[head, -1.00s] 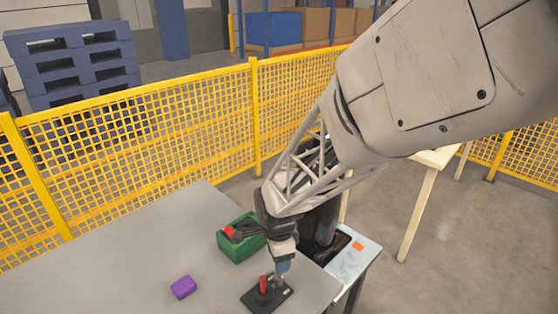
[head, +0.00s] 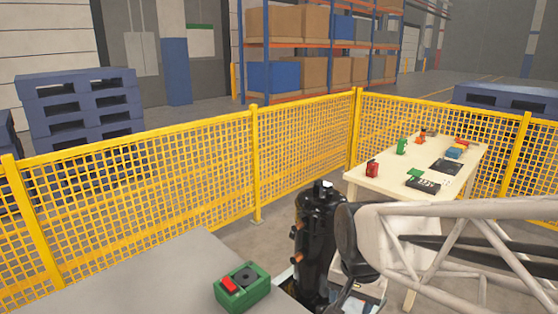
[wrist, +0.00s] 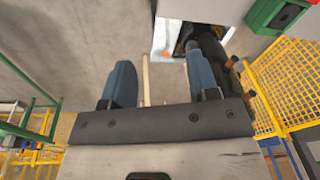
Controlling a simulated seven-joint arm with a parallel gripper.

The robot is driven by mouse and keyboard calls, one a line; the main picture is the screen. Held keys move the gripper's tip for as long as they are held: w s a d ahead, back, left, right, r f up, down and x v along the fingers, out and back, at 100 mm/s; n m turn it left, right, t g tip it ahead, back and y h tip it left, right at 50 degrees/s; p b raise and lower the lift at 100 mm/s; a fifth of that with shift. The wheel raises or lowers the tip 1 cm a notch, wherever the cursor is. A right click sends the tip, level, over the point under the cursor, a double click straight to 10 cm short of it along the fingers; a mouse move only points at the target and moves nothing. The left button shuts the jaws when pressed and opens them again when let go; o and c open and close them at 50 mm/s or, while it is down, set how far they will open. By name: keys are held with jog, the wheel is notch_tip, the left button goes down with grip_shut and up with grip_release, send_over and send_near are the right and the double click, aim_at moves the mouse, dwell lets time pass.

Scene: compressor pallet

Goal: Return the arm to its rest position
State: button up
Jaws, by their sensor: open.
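My gripper (wrist: 160,78) shows in the wrist view with its two blue fingers spread apart and nothing between them. In the head view the gripper itself is not visible. My pale truss-like arm link reaches in from the right edge, in front of part of the cream table. A black compressor (head: 317,235) stands upright beside the grey table (head: 150,272), close to the left end of my arm. It also shows beyond the right finger in the wrist view (wrist: 212,52).
A green box (head: 242,289) with a red part and a black part sits on the grey table. A cream table (head: 375,188) with several small items stands behind right. Yellow mesh fencing (head: 190,175) encloses the area. Shelving (head: 310,50) and blue pallets (head: 80,105) stand beyond.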

jog(key=s+d+r+n+t, duration=0.1)
jog(key=s+d+r+n, duration=0.3)
jog(key=s, duration=0.4)
jog(key=shift+d+r+n, duration=0.25)
jog(key=shift+d+n, duration=0.15)
jog(key=shift+n, duration=0.1)
jog(key=shift+s, duration=0.1)
dwell(0.5)
